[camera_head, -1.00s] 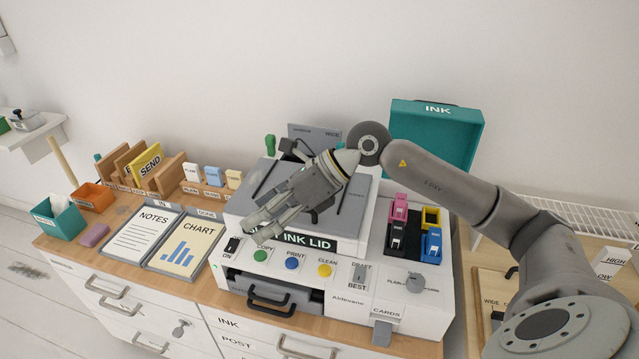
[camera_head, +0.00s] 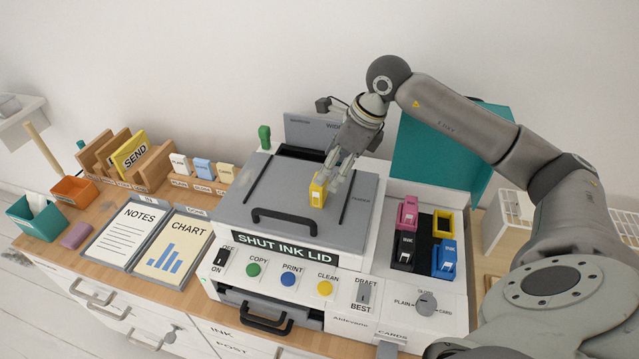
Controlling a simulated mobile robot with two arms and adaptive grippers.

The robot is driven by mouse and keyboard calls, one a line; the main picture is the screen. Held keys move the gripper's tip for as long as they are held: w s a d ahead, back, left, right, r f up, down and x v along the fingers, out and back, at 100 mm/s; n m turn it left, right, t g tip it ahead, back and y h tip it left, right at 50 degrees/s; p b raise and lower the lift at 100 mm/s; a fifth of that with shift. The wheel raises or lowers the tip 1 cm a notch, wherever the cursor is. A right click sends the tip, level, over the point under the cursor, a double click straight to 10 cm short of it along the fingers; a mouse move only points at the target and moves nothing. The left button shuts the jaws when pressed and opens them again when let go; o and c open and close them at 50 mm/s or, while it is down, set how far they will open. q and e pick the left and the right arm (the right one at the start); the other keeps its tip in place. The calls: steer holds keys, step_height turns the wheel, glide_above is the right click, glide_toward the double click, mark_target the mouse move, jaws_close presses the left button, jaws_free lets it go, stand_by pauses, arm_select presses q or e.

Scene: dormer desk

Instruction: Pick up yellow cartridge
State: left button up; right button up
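The yellow cartridge (camera_head: 318,191) is a small upright block with a pale label, at the grey lid of the printer (camera_head: 270,196). Whether it rests on the lid or is held just above it is unclear. My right gripper (camera_head: 337,180) comes down from the upper right, with its fingertips at the cartridge's upper right side. I cannot tell whether the fingers are closed on it. My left gripper is out of view. The yellow-rimmed slot (camera_head: 443,214) at the printer's right is empty.
Pink (camera_head: 408,211), black (camera_head: 403,249) and blue (camera_head: 443,260) cartridges stand around the yellow-rimmed slot. A teal INK box lid (camera_head: 430,160) rises behind. Notes and chart trays (camera_head: 172,247) lie left of the printer. My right arm spans the right side.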

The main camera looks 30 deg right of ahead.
mark_target(319, 188)
steer(key=shift+x, duration=0.9)
steer(key=shift+w+a+f+p, duration=0.15)
steer(key=shift+a+f+p, duration=0.1)
steer(key=shift+f+p, duration=0.05)
steer(key=p+x, duration=0.1)
steer(key=x, duration=0.1)
steer(key=p+x, duration=0.1)
steer(key=x, duration=0.1)
steer(key=shift+a+f, duration=0.1)
steer(key=shift+a, duration=0.15)
steer(key=shift+f, duration=0.35)
steer(key=shift+c, duration=0.5)
steer(key=c, duration=0.5)
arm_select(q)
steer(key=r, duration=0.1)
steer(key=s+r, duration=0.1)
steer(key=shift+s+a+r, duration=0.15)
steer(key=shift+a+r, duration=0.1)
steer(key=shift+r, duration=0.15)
arm_select(e)
steer(key=c, duration=0.5)
